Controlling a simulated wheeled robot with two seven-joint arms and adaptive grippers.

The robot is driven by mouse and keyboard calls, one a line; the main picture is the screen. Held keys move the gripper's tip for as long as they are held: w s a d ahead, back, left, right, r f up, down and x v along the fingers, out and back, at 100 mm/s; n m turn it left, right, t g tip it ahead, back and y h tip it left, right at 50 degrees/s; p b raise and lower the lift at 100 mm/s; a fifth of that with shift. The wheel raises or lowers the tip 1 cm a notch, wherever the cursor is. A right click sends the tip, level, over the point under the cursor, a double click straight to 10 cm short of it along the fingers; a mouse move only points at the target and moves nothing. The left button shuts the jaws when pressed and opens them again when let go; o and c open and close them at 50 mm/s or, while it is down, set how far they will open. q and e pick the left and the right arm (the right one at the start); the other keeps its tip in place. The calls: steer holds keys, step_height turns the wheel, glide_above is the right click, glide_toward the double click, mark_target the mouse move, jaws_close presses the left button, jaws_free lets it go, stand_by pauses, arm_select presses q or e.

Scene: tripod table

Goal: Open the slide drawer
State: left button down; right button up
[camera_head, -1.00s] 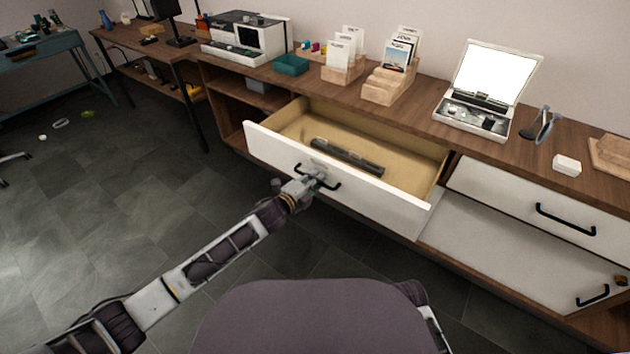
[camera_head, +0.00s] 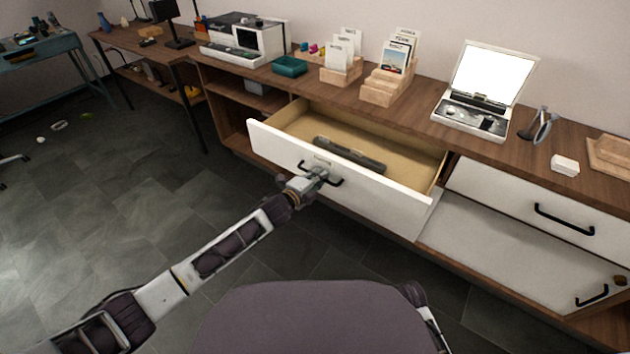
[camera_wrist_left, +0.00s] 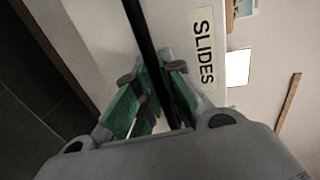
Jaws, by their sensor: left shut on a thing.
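The slide drawer (camera_head: 385,199) is pulled out of the wooden cabinet, with its white front and pale inside showing. A dark elongated object (camera_head: 349,154) lies inside it. My left gripper (camera_head: 318,176) is at the black handle (camera_head: 336,183) on the drawer front and is shut on it. In the left wrist view, the green-padded fingers of the left gripper (camera_wrist_left: 160,95) close around the black handle bar (camera_wrist_left: 140,28). A label reading "SLIDES" (camera_wrist_left: 204,47) is on the drawer front beside the handle. My right gripper does not show.
To the right are a shut white drawer (camera_head: 540,207) and a lower white panel (camera_head: 500,250) with black handles. On the cabinet top stand wooden card holders (camera_head: 380,92), a green tray (camera_head: 290,66) and an open white case (camera_head: 470,117). Dark floor in front is free.

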arm_select(q)
steer(key=shift+w+d, duration=0.4)
steer(key=shift+w, duration=0.2)
steer(key=c, duration=1.8)
jaws_free()
steer(key=shift+v, duration=6)
steer(key=shift+s+f, duration=0.1)
